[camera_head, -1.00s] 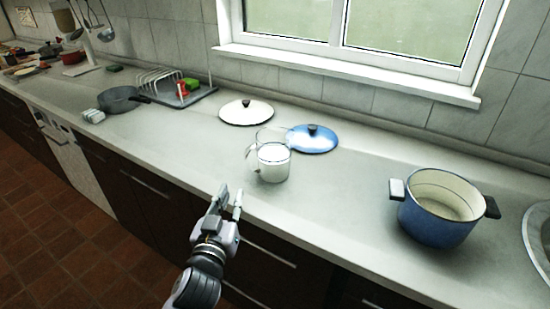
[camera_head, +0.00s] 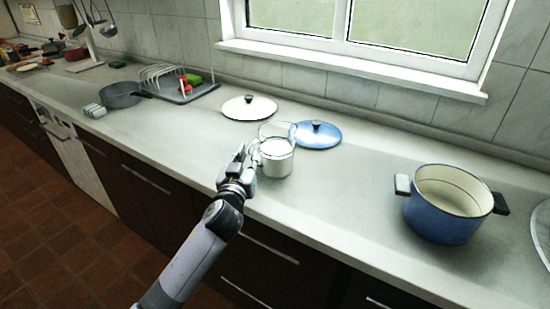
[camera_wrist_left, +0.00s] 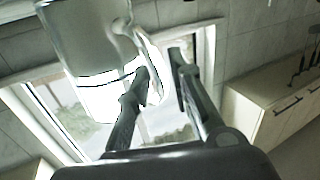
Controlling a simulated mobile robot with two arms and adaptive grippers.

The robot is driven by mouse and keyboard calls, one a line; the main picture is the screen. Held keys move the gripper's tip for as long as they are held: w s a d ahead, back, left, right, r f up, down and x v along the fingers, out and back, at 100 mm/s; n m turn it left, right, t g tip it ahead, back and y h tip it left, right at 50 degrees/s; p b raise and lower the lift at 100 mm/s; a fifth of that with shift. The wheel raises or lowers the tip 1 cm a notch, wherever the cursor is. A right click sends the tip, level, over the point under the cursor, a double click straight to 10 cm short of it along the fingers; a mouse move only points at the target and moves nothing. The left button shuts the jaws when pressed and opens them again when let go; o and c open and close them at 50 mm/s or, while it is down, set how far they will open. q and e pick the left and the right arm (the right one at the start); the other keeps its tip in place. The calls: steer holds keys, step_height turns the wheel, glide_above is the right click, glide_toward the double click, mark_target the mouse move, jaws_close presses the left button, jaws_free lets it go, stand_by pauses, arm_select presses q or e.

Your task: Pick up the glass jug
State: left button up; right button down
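The glass jug (camera_head: 277,158), clear with white contents, stands on the counter left of the blue pot. My left gripper (camera_head: 247,157) is at the jug's left side, where the handle is, at counter-front height. In the left wrist view the jug (camera_wrist_left: 88,40) fills the upper left, and its curved handle (camera_wrist_left: 155,62) shows between the two fingertips. The left gripper (camera_wrist_left: 161,72) is open there, with a finger on either side of the handle. Whether either finger touches the handle cannot be told. My right gripper is not in view.
A blue lid (camera_head: 317,135) lies close behind the jug, and a white lid (camera_head: 249,108) lies to its back left. The blue pot (camera_head: 440,222) stands to the right. A grey pan (camera_head: 121,95) and a dish rack (camera_head: 180,88) are farther left. Counter between jug and pot is clear.

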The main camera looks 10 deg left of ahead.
arm_select(q)
steer(key=shift+w, duration=0.6)
steer(key=shift+c, duration=0.4)
jaws_close()
steer(key=shift+r, duration=0.2)
